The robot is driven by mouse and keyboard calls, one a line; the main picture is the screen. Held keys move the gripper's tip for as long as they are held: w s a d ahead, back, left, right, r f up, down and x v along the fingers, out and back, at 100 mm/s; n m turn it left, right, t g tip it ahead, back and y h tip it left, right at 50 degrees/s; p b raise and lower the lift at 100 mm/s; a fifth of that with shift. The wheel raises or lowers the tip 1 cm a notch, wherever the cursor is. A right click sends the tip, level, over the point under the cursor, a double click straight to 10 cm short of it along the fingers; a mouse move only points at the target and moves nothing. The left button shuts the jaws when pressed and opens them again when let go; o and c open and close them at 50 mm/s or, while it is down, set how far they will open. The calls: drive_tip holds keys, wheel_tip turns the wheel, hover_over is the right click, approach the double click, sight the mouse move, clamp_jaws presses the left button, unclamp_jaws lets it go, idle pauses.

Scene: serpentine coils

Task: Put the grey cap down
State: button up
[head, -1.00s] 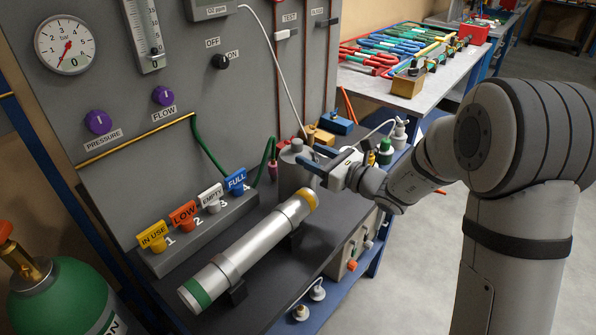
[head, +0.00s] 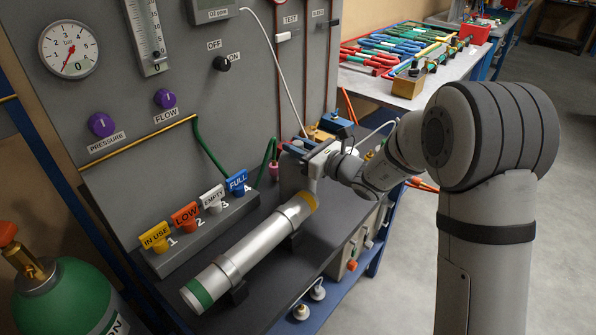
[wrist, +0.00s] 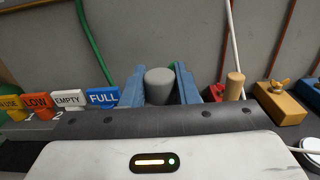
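The grey cap (wrist: 159,87) shows in the wrist view as a plain upright grey cylinder with a rounded top edge. It stands between the two blue fingers of my gripper (wrist: 160,80), with little or no gap on either side. I cannot tell whether the fingers press on it. In the head view my gripper (head: 300,150) is above the dark bench, by the upright grey body (head: 296,178) behind the yellow end of the silver cylinder. My gripper covers the cap there, and what is under the cap is hidden.
The silver cylinder (head: 248,254) lies in cradles just in front. The tag rack (head: 205,225) with IN USE, LOW, EMPTY and FULL is to the left. The grey panel (head: 215,110) rises close behind. A wooden block (wrist: 280,101) and a blue block (head: 339,124) are to the right.

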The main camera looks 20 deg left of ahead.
clamp_jaws()
idle(0.5)
